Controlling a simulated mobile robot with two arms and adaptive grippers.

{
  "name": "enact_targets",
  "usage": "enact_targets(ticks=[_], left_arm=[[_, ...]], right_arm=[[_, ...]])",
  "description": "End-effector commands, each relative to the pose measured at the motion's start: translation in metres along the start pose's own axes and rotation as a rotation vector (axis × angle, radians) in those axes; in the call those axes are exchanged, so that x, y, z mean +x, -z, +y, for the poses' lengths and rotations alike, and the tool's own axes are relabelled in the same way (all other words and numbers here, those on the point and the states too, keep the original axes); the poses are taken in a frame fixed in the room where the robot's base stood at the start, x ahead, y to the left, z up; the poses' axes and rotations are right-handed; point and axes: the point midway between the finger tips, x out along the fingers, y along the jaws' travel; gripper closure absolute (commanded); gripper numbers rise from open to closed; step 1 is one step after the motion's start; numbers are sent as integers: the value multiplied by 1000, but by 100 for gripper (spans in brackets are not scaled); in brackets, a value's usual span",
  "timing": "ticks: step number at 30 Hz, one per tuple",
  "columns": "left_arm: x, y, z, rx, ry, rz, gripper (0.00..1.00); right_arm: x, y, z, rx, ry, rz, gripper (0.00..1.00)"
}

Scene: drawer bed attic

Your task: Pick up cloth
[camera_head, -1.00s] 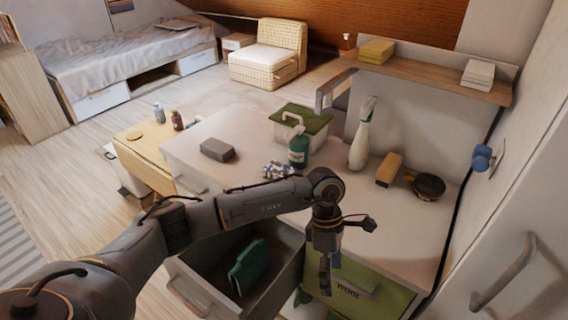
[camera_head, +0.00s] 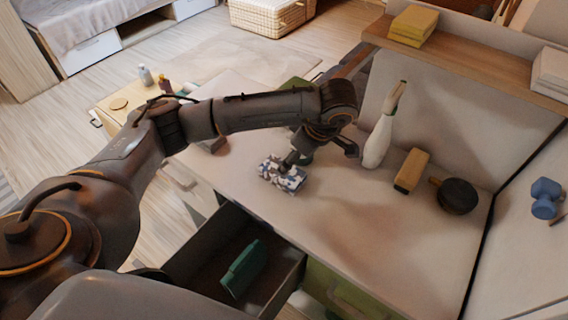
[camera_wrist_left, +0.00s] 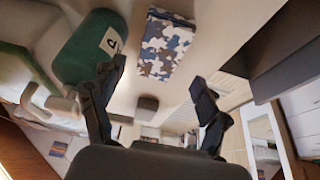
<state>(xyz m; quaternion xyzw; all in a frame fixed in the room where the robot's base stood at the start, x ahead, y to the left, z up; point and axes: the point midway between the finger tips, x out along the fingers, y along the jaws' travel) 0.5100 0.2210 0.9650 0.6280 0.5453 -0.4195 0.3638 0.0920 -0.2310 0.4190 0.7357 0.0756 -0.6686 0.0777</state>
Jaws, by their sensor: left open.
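The cloth (camera_head: 283,174) is a folded piece with a blue, white and brown camouflage-like pattern. It lies on the pale countertop. It also shows in the left wrist view (camera_wrist_left: 168,44), beyond and between the fingers. My left gripper (camera_wrist_left: 150,88) is open and empty, its two dark fingers spread apart. In the head view the left gripper (camera_head: 290,162) is just above the cloth's far edge, partly hidden by the wrist; I cannot tell whether it touches. My right gripper is in neither view.
A green bottle (camera_wrist_left: 92,47) stands close beside the left finger. A white spray bottle (camera_head: 378,140), a yellow-and-wood brush or block (camera_head: 411,170) and a dark round pan-like item (camera_head: 457,196) stand to the right. An open drawer (camera_head: 190,262) holds a green item (camera_head: 243,268).

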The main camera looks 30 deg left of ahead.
Motion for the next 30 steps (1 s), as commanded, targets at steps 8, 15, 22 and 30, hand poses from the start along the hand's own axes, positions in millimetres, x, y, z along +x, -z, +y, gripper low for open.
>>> enact_targets(ticks=[8, 15, 22, 30], left_arm=[[30, 0, 0, -1, 7, 0, 25], [64, -3, 1, 0, 5, -2, 25], [69, -3, 2, 0, 1, -1, 25], [69, -3, 2, 0, 2, -2, 67]], right_arm=[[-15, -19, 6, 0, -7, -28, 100], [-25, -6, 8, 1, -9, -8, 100], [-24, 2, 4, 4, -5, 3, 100], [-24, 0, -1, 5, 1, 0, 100]])
